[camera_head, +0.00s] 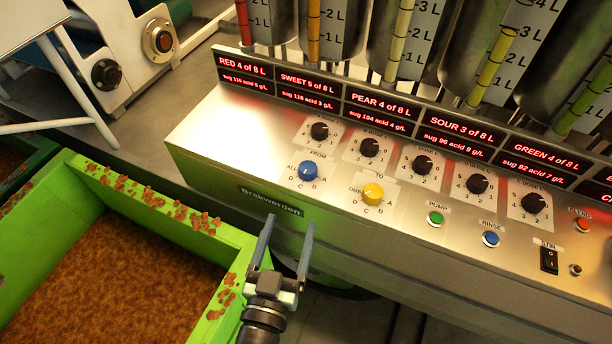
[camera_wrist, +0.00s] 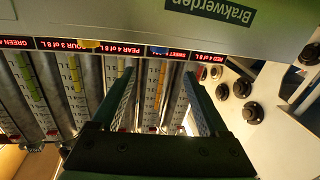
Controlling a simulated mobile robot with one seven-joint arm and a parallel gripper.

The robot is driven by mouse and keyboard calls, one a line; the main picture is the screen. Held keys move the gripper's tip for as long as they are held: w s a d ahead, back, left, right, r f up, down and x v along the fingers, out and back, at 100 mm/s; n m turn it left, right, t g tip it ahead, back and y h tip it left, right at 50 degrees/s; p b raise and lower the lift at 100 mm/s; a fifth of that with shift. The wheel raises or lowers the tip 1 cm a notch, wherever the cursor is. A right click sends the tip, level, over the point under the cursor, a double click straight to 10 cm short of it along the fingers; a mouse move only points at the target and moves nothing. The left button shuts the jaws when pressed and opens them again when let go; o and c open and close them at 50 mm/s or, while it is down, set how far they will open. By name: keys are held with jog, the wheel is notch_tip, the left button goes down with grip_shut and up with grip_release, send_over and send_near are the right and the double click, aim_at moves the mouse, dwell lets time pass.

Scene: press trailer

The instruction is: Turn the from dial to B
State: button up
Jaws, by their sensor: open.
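The from dial is a blue knob (camera_head: 308,170) on the sloped metal panel (camera_head: 235,125), under the word FROM, with letters around it; B is at its lower right. I cannot tell which letter it points at. Its edge seems to show in the wrist view (camera_wrist: 158,50). A yellow knob (camera_head: 373,194), the to dial, sits to its right. My gripper (camera_head: 288,220) is open and empty, in front of the panel's front face by the Brakwerden label, below and nearer than the blue dial. Its two fingers are apart in the wrist view (camera_wrist: 160,72).
Several black dose dials (camera_head: 369,147) line the panel above. A green pump button (camera_head: 435,218), a blue rinse button (camera_head: 491,239) and a black switch (camera_head: 549,260) are to the right. A green bin (camera_head: 185,235) of brown mash stands left of my gripper.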

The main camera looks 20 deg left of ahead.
aim_at(306, 176)
jog(key=w, duration=0.4)
jog(key=w+a, duration=0.1)
jog(key=w, duration=0.3)
jog(key=w+a, duration=0.1)
jog(key=w, duration=0.3)
jog(key=shift+w+b, duration=0.3)
grip_shut()
